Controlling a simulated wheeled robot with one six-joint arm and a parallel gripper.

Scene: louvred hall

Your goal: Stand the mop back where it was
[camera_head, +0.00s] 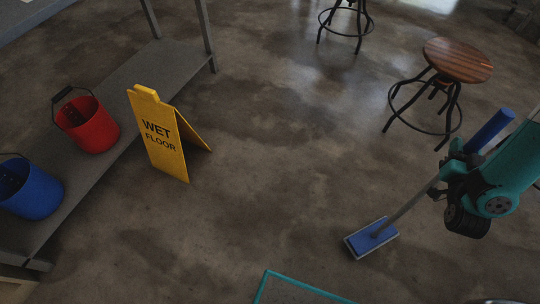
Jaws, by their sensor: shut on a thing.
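The mop has a flat blue head (371,238) with a pale edge, a grey pole (408,206) and a thick blue upper handle (490,131). It leans, with its head low at or near the floor and its handle up to the right. My gripper (446,180), on the teal and dark arm at the right, is shut on the mop's pole below the blue handle. The fingertips are partly hidden by the arm and handle. I cannot tell whether the head touches the floor.
A yellow wet floor sign (158,138) stands left of centre beside a low grey shelf (128,80). A red bucket (88,125) and a blue bucket (30,188) sit on that shelf. A wooden stool (457,60) stands behind the mop, another at the top. The middle floor is clear.

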